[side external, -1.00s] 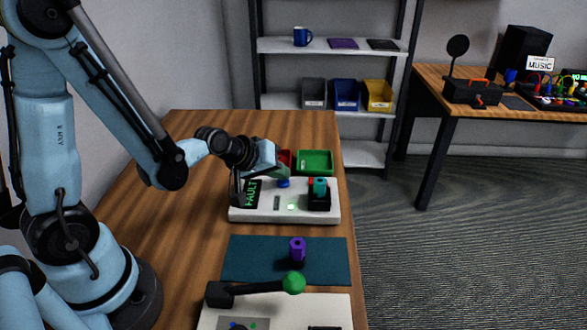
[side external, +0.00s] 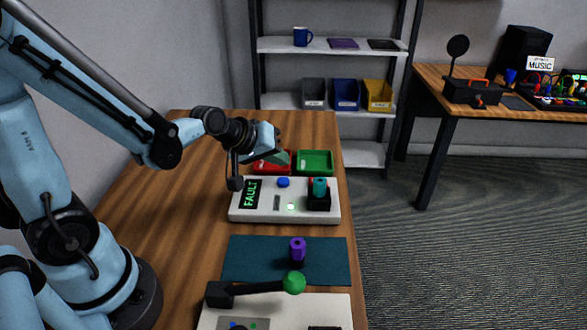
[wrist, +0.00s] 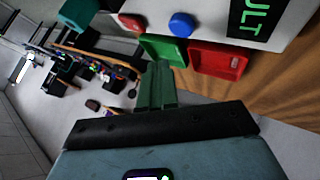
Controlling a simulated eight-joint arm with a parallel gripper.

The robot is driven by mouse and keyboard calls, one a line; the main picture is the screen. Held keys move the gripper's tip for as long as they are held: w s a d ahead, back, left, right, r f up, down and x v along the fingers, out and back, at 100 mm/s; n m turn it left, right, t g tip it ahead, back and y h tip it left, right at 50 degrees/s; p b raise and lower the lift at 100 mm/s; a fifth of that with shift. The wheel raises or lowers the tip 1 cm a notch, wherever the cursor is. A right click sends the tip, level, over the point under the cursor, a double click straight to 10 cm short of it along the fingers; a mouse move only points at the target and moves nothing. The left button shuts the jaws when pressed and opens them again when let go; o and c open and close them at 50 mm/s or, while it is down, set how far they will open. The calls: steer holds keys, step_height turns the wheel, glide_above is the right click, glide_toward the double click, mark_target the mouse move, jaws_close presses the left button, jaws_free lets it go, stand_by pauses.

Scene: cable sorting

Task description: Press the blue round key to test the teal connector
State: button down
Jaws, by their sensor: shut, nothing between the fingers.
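The blue round key (side external: 283,182) is on top of the white test box (side external: 242,212) and is uncovered; it also shows in the wrist view (wrist: 181,24). The teal connector (side external: 320,187) stands upright in a black socket at the box's right side, and part of it shows at the wrist view's top left (wrist: 78,12). The box's display (side external: 252,194) reads "FAULT" in green. A small green light (side external: 291,207) glows on the box. My gripper (side external: 284,157) is shut and empty, above and behind the blue key, apart from it.
A red tray (side external: 268,168) and a green tray (side external: 315,163) sit behind the box. A red key (wrist: 132,22) is beside the blue one. In front lie a dark teal mat (side external: 240,258) with a purple connector (side external: 297,250), and a green-knobbed lever (side external: 293,283).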

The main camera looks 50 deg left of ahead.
steer(key=shift+r, duration=1.3)
steer(key=s+d+r+m+g, duration=0.2)
steer(key=s+d+r+m, duration=0.1)
steer(key=s+m, duration=0.5)
steer(key=shift+s+r, duration=0.15)
steer(key=shift+s, duration=1)
